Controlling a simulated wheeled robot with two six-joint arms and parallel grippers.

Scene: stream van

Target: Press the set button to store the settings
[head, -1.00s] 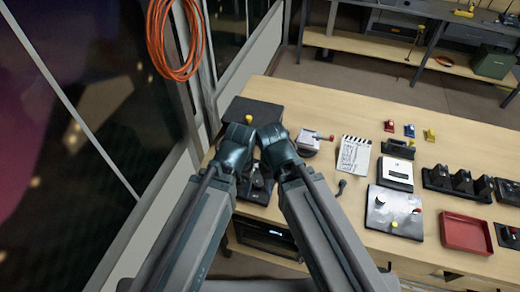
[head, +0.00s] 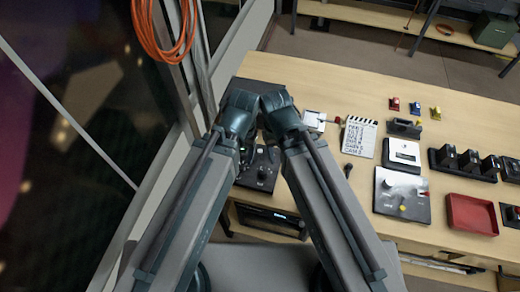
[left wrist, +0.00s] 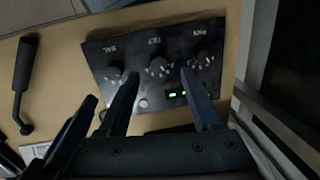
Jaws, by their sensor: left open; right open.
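A black control panel (left wrist: 175,60) lies on the wooden table and fills the middle of the left wrist view. It carries a row of dark knobs (left wrist: 158,66), a green-lit display (left wrist: 177,94) and a small pale round button (left wrist: 143,102); its label is too small to read. In the head view the panel (head: 262,172) shows partly between my arms. My left gripper (left wrist: 160,73) is open and empty, its fingers over the panel; contact cannot be told. My right gripper (head: 275,101) is beside the left at the panel's far side, its fingertips mostly hidden.
Right of the panel on the table (head: 330,85) are a clapperboard (head: 359,137), a white-topped box (head: 401,155), a grey switch plate (head: 402,196) and a red tray (head: 471,214). A dark wall with orange cable (head: 165,28) stands close on the left.

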